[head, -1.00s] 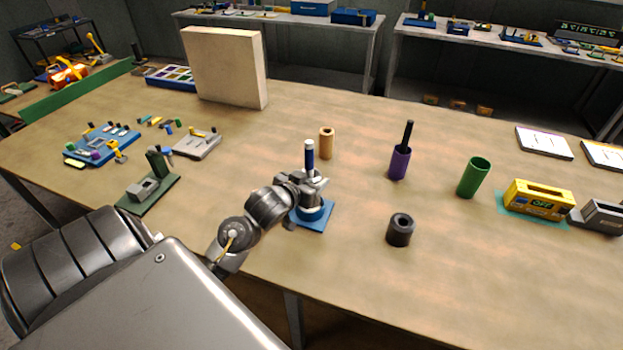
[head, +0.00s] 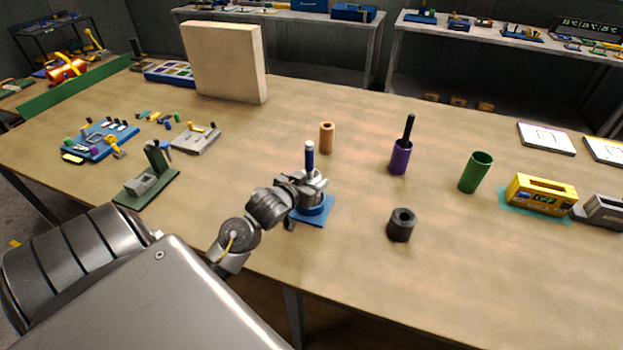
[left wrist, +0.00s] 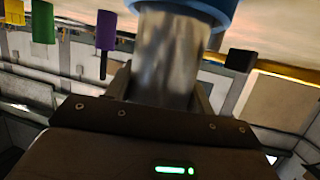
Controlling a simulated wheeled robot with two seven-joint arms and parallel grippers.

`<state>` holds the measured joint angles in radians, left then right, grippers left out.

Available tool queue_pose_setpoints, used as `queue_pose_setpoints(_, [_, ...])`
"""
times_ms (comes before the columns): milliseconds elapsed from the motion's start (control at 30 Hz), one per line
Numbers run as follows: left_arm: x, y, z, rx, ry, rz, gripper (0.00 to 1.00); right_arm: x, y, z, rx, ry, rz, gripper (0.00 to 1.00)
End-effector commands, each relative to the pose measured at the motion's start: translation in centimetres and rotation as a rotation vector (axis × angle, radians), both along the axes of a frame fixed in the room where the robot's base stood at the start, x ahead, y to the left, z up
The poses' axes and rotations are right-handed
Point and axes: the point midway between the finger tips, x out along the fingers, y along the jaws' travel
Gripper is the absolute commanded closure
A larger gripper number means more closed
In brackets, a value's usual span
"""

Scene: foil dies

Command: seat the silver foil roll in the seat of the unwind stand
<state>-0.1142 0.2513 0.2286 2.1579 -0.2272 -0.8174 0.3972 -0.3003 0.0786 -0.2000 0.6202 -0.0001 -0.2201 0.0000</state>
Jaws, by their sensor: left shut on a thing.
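The silver foil roll (left wrist: 172,55) shows in the left wrist view as a shiny cylinder between the fingers of my left gripper (head: 312,186), which is shut on it. Its far end meets or overlaps the blue round part of the unwind stand (left wrist: 212,8). In the head view the stand's blue base plate (head: 326,214) lies on the table directly below the gripper. A dark blue post with a pale top (head: 310,157) rises upright above the gripper. The fingers hide most of the roll there, so I cannot tell how deep it sits. My right gripper is out of view.
A tan roll (head: 327,138) stands just behind the gripper. A black hollow cylinder (head: 401,226), a purple holder with a black rod (head: 400,157) and a green cup (head: 475,172) stand to the right. A green fixture (head: 148,187) stands left. Table between them is clear.

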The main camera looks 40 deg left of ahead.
Motion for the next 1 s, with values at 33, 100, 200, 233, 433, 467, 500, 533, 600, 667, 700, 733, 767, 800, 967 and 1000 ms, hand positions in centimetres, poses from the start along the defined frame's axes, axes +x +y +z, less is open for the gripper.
queue_pose_setpoints(33, [0.0,0.0,-0.1,-0.001,-0.002,0.000,0.80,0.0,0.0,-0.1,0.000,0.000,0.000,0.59])
queue_pose_setpoints(100, [0.0,0.0,-0.3,-0.001,-0.002,0.000,0.80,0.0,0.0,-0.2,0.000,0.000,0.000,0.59])
queue_pose_setpoints(200, [0.0,0.0,-0.5,-0.001,-0.003,-0.001,0.80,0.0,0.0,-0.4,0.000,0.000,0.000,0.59])
queue_pose_setpoints(233, [0.0,0.0,-0.6,-0.001,-0.003,-0.001,0.80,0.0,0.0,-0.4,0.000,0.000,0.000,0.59])
queue_pose_setpoints(433, [0.0,0.0,-1.1,-0.001,-0.002,-0.001,0.80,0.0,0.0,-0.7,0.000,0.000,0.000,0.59])
queue_pose_setpoints(467, [0.0,0.0,-1.2,-0.001,-0.002,-0.001,0.80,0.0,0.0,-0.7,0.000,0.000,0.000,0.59])
queue_pose_setpoints(500, [0.0,0.0,-1.3,-0.001,-0.002,0.000,0.80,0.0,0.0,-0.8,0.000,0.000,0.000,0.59])
queue_pose_setpoints(533, [0.0,0.0,-1.3,-0.001,-0.002,0.000,0.80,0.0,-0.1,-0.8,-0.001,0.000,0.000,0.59])
queue_pose_setpoints(600, [0.0,0.0,-1.5,0.000,-0.002,0.000,0.80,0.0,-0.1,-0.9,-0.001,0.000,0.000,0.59])
queue_pose_setpoints(667, [0.0,0.0,-1.4,0.000,-0.002,0.000,0.39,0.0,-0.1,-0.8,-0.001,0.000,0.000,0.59])
queue_pose_setpoints(700, [0.0,0.0,-1.4,0.000,-0.002,0.000,0.33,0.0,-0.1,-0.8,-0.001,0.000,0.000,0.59])
queue_pose_setpoints(733, [0.0,0.0,-1.4,0.000,-0.002,0.000,0.30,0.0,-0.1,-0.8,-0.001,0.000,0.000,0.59])
queue_pose_setpoints(767, [0.0,0.0,-1.4,0.000,-0.002,0.000,0.26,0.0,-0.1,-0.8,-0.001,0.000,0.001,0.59])
queue_pose_setpoints(800, [0.0,0.0,-1.4,0.000,-0.002,0.000,0.21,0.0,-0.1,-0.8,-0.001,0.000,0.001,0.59])
queue_pose_setpoints(967, [0.0,0.0,-1.4,0.000,-0.001,0.000,0.21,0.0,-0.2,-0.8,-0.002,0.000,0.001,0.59])
queue_pose_setpoints(1000, [0.0,0.0,-1.6,0.000,0.002,0.000,0.21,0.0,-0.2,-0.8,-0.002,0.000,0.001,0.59])
